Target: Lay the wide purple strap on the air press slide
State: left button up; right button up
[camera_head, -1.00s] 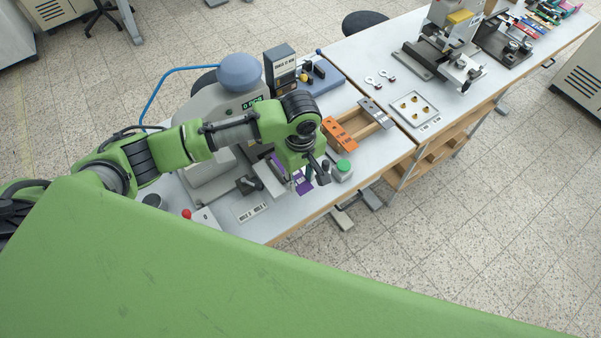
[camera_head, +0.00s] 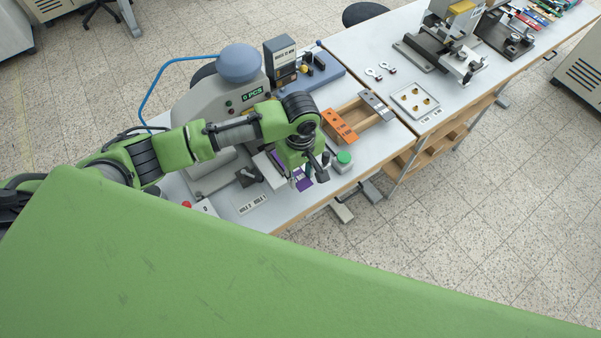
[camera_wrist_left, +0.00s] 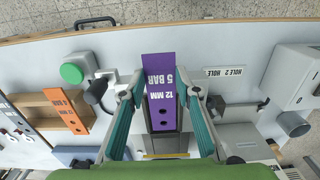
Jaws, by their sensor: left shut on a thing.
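The wide purple strap (camera_wrist_left: 160,68) has white lettering "12 MM 5 BAR" and dark holes in the left wrist view. My left gripper (camera_wrist_left: 159,84) is shut on it, with a teal finger at each side. A purple end of the strap also shows under the gripper in the head view (camera_head: 304,184). The air press (camera_head: 205,105) is a pale machine with a blue-grey dome. A grey slide (camera_wrist_left: 166,142) shows below the strap in the left wrist view; whether they touch I cannot tell. My arm hides much of the press front. My right gripper is out of view.
A green button box (camera_head: 343,160) stands close to the gripper's right. A wooden rack (camera_head: 352,108) holds an orange strap (camera_head: 338,127) and a grey strap (camera_head: 376,103). A red knob (camera_head: 186,205) and a hole label (camera_head: 252,204) lie left. The bench front edge is near.

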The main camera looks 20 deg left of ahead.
pick_arm(q)
jog(key=shift+w+a+p, duration=0.2)
jog(key=shift+a+p, duration=0.1)
jog(key=shift+p, duration=0.1)
jog(key=o, duration=1)
jog(key=shift+r, duration=0.1)
notch_tip(320, 180, up, 12)
jog(key=shift+f, duration=0.1)
dwell(0.5)
